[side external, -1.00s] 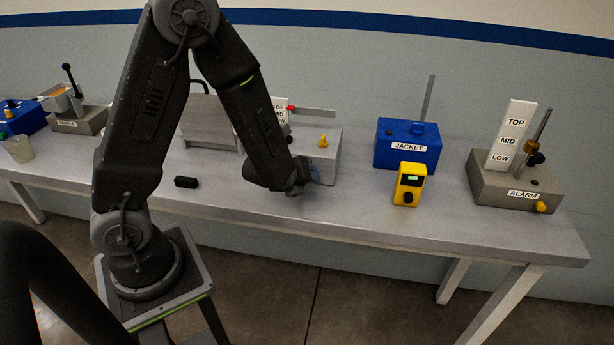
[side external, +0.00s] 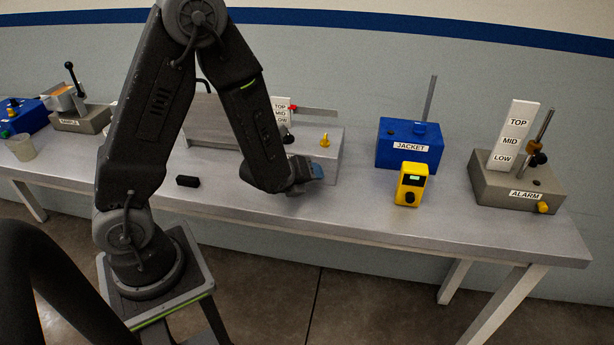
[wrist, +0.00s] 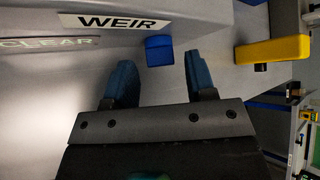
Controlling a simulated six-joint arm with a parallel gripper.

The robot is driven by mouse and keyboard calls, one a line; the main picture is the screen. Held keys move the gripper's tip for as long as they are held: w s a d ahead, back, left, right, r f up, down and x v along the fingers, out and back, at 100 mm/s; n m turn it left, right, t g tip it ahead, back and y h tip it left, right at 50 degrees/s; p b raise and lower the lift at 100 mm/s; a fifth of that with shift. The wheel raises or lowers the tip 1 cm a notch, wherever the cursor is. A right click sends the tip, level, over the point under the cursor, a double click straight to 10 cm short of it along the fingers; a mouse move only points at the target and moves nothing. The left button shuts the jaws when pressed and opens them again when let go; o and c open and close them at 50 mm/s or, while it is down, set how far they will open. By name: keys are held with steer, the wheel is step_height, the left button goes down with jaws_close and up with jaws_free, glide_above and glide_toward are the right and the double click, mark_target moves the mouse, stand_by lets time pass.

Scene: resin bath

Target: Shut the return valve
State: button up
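No part in view carries a label reading return valve. A small blue block (wrist: 159,50) sits just below the WEIR label (wrist: 103,22) in the wrist view. In the side view my gripper hides that front area of the grey box (side external: 334,160). My gripper (wrist: 158,62) is open and empty; its two dark blue fingers point at the blue block, one to each side of its line. The block lies at or just past the fingertips; I cannot tell the exact gap. In the side view my gripper (side external: 317,169) is low beside the box's front.
A yellow meter (side external: 411,184) stands right of my gripper; a yellow piece (wrist: 275,49) shows right in the wrist view. The blue JACKET box (side external: 408,158) and grey ALARM box (side external: 490,185) are farther right. A small black block (side external: 187,181) lies left on the bench.

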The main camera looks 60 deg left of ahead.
steer(key=shift+o, duration=0.2)
steer(key=shift+s+r, duration=0.1)
steer(key=shift+s+d+r, duration=0.1)
steer(key=shift+s+r, duration=0.1)
steer(key=shift+s, duration=0.05)
steer(key=shift+v, duration=1.2)
step_height(320, 180, up, 7)
steer(key=shift+w+f, duration=0.1)
steer(key=shift+c, duration=0.3)
